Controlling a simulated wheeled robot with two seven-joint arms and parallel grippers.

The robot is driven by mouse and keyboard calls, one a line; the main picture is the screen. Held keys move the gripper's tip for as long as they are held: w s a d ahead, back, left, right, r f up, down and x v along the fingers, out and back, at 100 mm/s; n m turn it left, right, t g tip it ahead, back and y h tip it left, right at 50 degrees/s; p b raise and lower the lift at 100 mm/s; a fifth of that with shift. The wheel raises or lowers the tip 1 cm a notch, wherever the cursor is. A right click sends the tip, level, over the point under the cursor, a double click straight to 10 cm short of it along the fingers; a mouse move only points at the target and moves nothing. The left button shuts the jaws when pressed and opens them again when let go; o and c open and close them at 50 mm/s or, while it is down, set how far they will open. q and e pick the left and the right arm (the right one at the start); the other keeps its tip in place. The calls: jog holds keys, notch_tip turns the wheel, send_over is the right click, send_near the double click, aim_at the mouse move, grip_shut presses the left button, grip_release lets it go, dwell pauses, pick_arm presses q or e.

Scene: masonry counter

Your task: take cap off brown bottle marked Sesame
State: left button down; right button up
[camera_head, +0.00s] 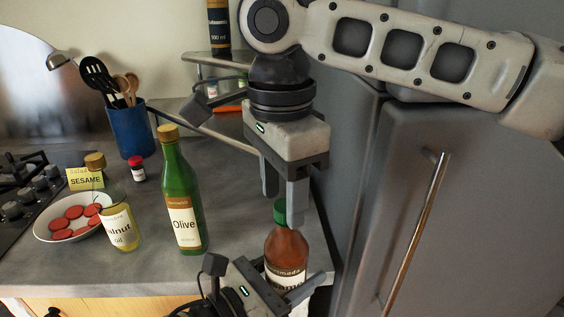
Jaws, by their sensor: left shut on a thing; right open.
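The brown bottle (286,249) stands upright at the right end of the counter, with a green cap (280,211) on its neck. Its label is partly hidden; only part of the word on it shows. My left gripper (283,294) is low in front and shut on the brown bottle around its lower body. My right gripper (283,200) comes down from above, open, with its fingers at either side of the green cap. I cannot tell whether the fingers touch the cap.
A green Olive bottle (181,195) and a walnut oil bottle (119,222) stand to the left. A white plate (45,233) with red slices, a yellow Sesame card (85,179), a small red-capped jar (137,170) and a blue utensil holder (128,131) are farther left. A grey fridge (450,220) stands close on the right.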

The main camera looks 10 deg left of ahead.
jog(key=shift+f, duration=0.45)
jog(key=c, duration=1)
